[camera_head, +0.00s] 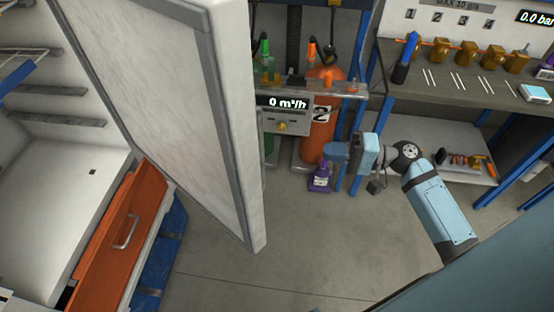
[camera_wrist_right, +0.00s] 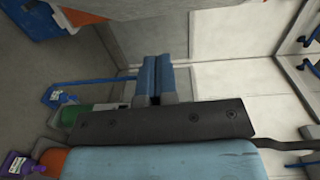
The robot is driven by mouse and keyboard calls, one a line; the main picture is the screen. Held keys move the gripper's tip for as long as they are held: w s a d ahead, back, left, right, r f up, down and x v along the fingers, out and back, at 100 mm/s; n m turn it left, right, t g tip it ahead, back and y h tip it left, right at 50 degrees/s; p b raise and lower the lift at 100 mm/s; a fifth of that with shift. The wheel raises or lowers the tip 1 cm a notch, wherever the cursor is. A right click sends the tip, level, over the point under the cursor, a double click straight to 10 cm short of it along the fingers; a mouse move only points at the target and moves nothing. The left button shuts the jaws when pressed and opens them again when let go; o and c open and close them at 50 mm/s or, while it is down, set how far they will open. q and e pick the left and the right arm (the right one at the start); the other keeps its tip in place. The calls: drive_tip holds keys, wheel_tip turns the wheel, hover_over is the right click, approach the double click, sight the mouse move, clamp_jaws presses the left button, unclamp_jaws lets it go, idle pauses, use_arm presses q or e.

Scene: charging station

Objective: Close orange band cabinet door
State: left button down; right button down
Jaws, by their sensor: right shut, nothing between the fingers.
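A large white cabinet door (camera_head: 160,80) with a grey frame stands wide open in the head view, its edge facing me. I see no orange band on the part that shows. The cabinet interior (camera_head: 60,160) is at the left, with an orange drawer front (camera_head: 120,235) and its metal handle pulled out below. My right gripper (camera_head: 334,152) is to the right of the door, apart from it, with its fingers pointing left. Its blue fingers (camera_wrist_right: 156,78) are together and empty in the right wrist view. My left gripper is not in view.
An orange gas cylinder (camera_head: 318,130) and a flow meter (camera_head: 285,112) stand behind the door's free edge. A purple bottle (camera_head: 320,177) is on the floor near the gripper. A workbench (camera_head: 450,100) is at the right. The floor (camera_head: 300,240) in front is clear.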

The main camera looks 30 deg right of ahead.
drive_tip(key=s+a+p+x, duration=0.1)
drive_tip(key=p+x, duration=0.3)
drive_tip(key=x, duration=0.8)
drive_tip(key=shift+s+a+r+y, duration=0.3)
drive_tip(key=shift+s+a+r, duration=0.2)
drive_tip(key=shift+s+r, duration=0.1)
drive_tip(key=shift+s, duration=0.1)
